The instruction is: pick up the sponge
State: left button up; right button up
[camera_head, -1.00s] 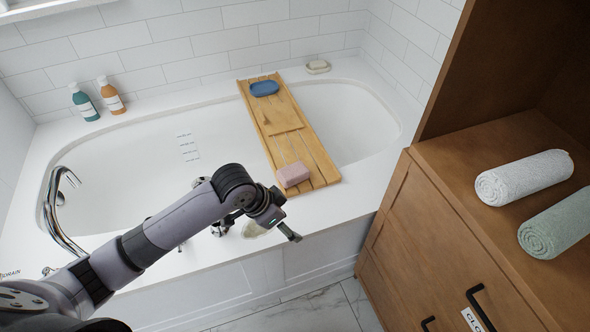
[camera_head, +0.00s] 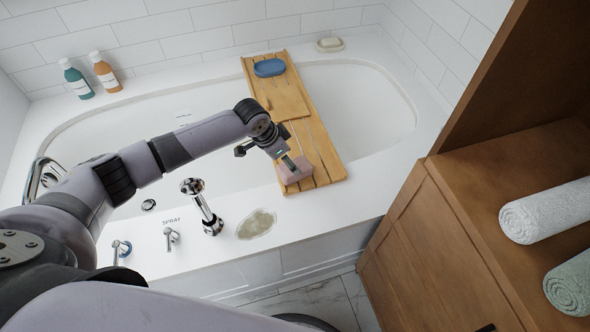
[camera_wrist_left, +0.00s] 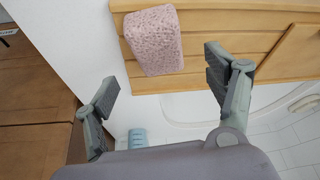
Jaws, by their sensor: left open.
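The sponge is a pink, porous block (camera_head: 294,171) lying near the front end of a wooden bath board (camera_head: 325,164). In the left wrist view the sponge (camera_wrist_left: 154,40) lies on the slats, ahead of the fingertips and between their lines, with a gap to each finger. My left gripper (camera_head: 266,155) is open and empty. In the left wrist view both fingers (camera_wrist_left: 162,78) are spread wide. My right gripper is not seen.
The board spans a white bathtub (camera_head: 375,110) and carries a blue dish (camera_head: 269,67). A chrome hand shower (camera_head: 205,212) and a flat beige-green item (camera_head: 257,224) are on the front rim. Bottles (camera_head: 105,72) stand at the back left. A wooden cabinet (camera_head: 420,225) with rolled towels stands right.

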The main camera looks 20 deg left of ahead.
pick_arm(q)
jog(key=shift+x, duration=1.1)
jog(key=x, duration=0.4)
jog(key=shift+d+f+b, duration=0.1)
jog(key=shift+b, duration=0.25)
jog(key=shift+w+f, duration=0.1)
jog(key=shift+f, duration=0.25)
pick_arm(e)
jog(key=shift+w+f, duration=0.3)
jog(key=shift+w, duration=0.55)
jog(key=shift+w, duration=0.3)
pick_arm(q)
jog(key=shift+f, duration=0.2)
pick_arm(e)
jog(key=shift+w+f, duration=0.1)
pick_arm(q)
jog(key=shift+c, duration=0.5)
jog(key=c, duration=1)
